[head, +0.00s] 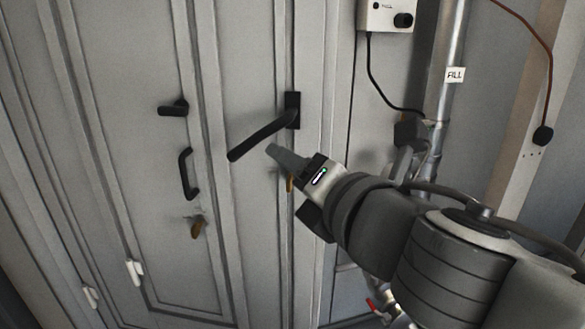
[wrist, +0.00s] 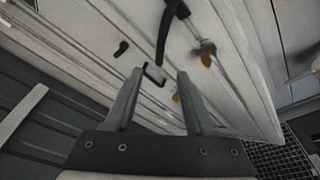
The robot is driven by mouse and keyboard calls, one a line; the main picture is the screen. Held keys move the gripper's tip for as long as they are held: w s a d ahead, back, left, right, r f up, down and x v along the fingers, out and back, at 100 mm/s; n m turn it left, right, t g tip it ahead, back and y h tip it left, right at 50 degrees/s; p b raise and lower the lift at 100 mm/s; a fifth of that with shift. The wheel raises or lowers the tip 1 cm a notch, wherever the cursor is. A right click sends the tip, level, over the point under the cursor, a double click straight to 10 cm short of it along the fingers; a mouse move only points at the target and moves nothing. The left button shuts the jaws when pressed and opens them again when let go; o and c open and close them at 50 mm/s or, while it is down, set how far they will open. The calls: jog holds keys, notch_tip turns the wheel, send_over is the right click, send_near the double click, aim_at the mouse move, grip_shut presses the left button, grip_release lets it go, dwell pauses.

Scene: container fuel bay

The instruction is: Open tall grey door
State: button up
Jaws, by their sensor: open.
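A tall grey door (head: 240,60) with raised panel edges fills the left and middle of the head view. A long black lever handle (head: 263,136) slopes down to the left from a black plate (head: 292,108). The lever also shows at the top of the wrist view (wrist: 166,38). My gripper (head: 271,151) is just below the lever, its fingers pointing up and left; one finger hides the other there. In the wrist view the jaws (wrist: 160,76) stand apart with nothing held. The lever's end lies ahead of them, and I cannot tell if they touch it.
Left of the lever are a small black handle (head: 174,108), a black pull handle (head: 186,173) and a key with a brass-coloured tag (head: 197,229). A metal pipe (head: 447,70), a white box (head: 387,14) and hanging cables stand on the right. A dark grating (wrist: 282,160) shows lower right.

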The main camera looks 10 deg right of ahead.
jog(key=shift+s+d, duration=0.1)
jog(key=shift+s, duration=0.2)
jog(key=shift+s+d, duration=0.1)
